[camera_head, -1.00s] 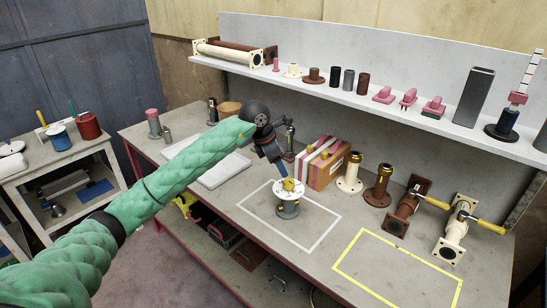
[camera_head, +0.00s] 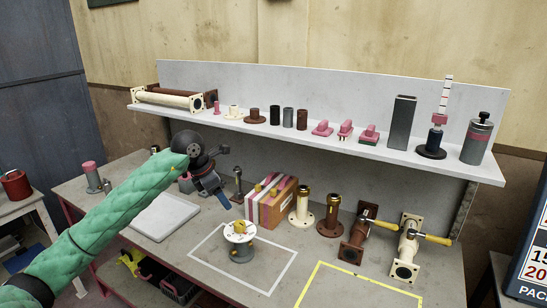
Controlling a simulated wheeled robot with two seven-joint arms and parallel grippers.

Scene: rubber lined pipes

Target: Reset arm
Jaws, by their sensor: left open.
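My left arm, in a green quilted sleeve, comes in from the left. Its gripper (camera_head: 225,200) is open and empty above the workbench (camera_head: 190,250), in front of the shelf. A small round flanged assembly (camera_head: 241,240) with a white top and a yellow piece on it stands in the white-outlined rectangle, to the lower right of the gripper and apart from it. My right gripper is not in view.
The shelf (camera_head: 290,135) holds pipes, flanges, pink parts and cylinders. A grey tray (camera_head: 165,217) lies left. The yellow-outlined area (camera_head: 350,290) is empty.

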